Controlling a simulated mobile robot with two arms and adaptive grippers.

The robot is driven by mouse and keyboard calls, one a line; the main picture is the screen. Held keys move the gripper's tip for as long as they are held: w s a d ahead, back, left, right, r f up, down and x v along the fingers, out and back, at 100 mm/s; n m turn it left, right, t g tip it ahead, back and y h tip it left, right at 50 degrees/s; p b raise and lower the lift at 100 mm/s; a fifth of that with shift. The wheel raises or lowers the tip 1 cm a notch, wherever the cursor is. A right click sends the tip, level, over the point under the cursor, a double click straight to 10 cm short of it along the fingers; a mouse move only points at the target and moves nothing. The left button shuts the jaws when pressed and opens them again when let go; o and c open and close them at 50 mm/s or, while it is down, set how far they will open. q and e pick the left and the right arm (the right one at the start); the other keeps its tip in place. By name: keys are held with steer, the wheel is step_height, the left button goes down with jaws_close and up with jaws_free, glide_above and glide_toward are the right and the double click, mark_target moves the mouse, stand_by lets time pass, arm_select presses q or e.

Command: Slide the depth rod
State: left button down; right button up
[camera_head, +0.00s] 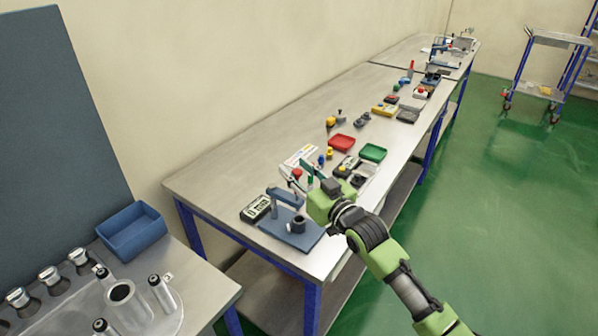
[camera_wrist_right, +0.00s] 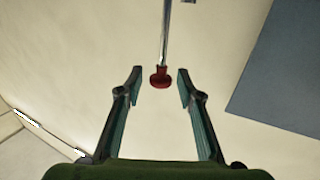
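A thin metal rod (camera_wrist_right: 166,32) with a red knob (camera_wrist_right: 159,78) at its end shows in the right wrist view. The red knob (camera_head: 297,173) also shows in the head view, just beyond my right wrist. My right gripper (camera_wrist_right: 160,70) is open, with one finger on each side of the knob and a gap on both sides. In the head view its green body is above the bench, beside a blue-grey stand (camera_head: 287,197) on a flat base plate (camera_head: 281,236). The gripper partly hides what is behind it. My left gripper is not in view.
A digital meter (camera_head: 256,208) lies left of the stand. A red tray (camera_head: 341,143), a green tray (camera_head: 373,152) and small parts stand farther along the bench (camera_head: 208,189). A blue bin (camera_head: 132,231) and metal cylinders are on the near table.

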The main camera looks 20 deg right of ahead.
steer(key=shift+s+d+f, duration=0.15)
steer(key=shift+s, duration=0.4)
steer(key=v, duration=1.1)
